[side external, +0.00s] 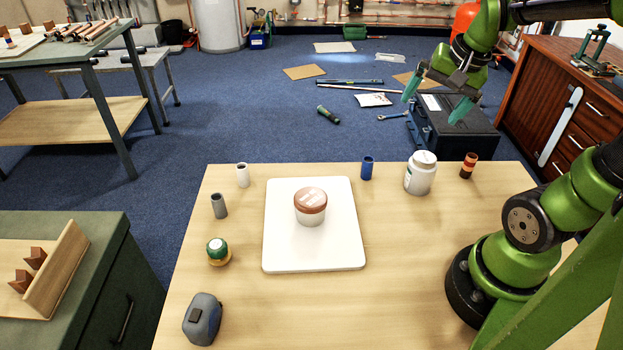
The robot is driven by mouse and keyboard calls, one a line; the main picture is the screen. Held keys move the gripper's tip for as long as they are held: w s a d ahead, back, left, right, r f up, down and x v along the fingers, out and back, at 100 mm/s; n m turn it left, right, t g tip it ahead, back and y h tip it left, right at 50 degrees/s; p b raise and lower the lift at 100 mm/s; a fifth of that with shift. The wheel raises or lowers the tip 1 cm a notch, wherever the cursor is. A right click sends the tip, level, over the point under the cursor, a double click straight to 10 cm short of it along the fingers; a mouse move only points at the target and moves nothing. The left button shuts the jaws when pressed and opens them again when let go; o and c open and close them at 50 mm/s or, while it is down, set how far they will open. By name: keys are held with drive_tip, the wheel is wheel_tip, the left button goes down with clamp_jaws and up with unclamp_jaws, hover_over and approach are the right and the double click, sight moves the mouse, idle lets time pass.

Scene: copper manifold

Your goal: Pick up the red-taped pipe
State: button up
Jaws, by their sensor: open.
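A short upright pipe piece with red and dark brown bands (468,166) stands near the back right corner of the wooden table (400,310). It looks like the red-taped pipe. My gripper (437,98) is in the upper right of the side view, with its two green fingers spread apart and nothing between them. It hangs in the air, above and to the left of the pipe in the picture. Its exact height and depth over the table are hard to tell.
A white jar (420,175) stands left of the red-banded pipe. Blue (367,168), white (243,175) and grey (219,206) pipes stand farther left. A white board (285,255) holds a copper-lidded tub (310,207). A tape measure (202,319) and green-topped item (217,251) are at left.

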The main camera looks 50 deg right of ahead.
drive_tip(key=a+r+n+t+y, duration=0.1)
drive_tip(key=a+n+t, duration=0.1)
drive_tip(key=a+n, duration=0.4)
drive_tip(key=a, duration=0.4)
drive_tip(key=shift+s+a+r, duration=0.2)
drive_tip(key=shift+a, duration=0.05)
drive_tip(key=a+n, duration=0.1)
drive_tip(key=a, duration=0.1)
drive_tip(key=s+a+r+n+y, duration=0.1)
drive_tip(key=a+t, duration=0.1)
drive_tip(key=a, duration=0.1)
drive_tip(key=shift+s+a+r+n+y, duration=0.15)
drive_tip(key=shift+s+a+n+y, duration=0.15)
drive_tip(key=shift+s+a+n, duration=0.1)
drive_tip(key=shift+c, duration=1)
drive_tip(key=c, duration=0.5)
drive_tip(key=shift+c, duration=0.4)
